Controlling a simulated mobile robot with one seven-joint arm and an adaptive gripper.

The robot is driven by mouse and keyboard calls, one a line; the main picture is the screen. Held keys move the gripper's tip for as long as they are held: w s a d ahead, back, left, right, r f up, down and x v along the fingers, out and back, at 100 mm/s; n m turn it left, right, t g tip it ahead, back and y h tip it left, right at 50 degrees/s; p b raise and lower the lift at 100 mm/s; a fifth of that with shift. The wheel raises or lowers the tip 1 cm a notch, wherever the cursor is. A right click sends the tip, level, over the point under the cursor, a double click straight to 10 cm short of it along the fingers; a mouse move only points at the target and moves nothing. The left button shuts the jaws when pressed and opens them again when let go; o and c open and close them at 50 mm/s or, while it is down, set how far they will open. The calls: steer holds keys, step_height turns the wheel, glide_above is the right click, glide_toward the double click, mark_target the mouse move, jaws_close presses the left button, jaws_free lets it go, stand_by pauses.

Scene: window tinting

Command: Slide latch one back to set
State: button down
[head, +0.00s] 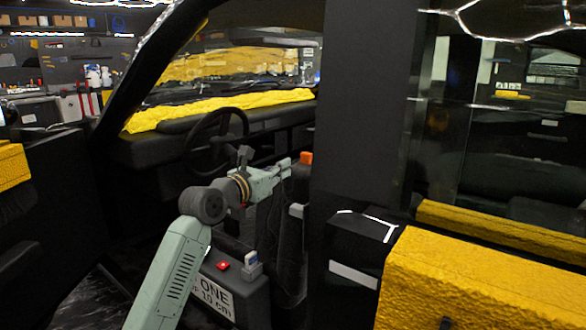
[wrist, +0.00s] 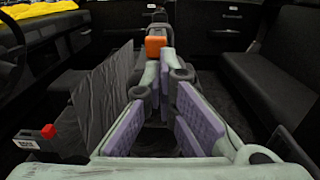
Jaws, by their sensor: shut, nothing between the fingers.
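An orange block (head: 305,157), which I take to be the latch's handle, sits on a dark upright beside the door pillar; it also shows in the wrist view (wrist: 155,45), on a dark post just beyond the fingertips. My gripper (head: 287,166) points at the orange block from its left in the head view. In the wrist view my gripper's (wrist: 161,70) purple-padded fingers converge, shut and empty. Whether the tips touch the block, I cannot tell. A dark box with a label reading "ONE" and "10 cm" (head: 214,298) stands below the arm.
A red button (head: 222,265) and a small white-and-blue item (head: 252,265) sit on the labelled box. A steering wheel (head: 215,142) lies behind the arm. A black door pillar (head: 362,110) stands close on the right. A dark bench seat (wrist: 268,88) shows at the right.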

steer(key=v, duration=0.5)
steer(key=shift+s+b, duration=0.15)
steer(key=shift+b, duration=0.25)
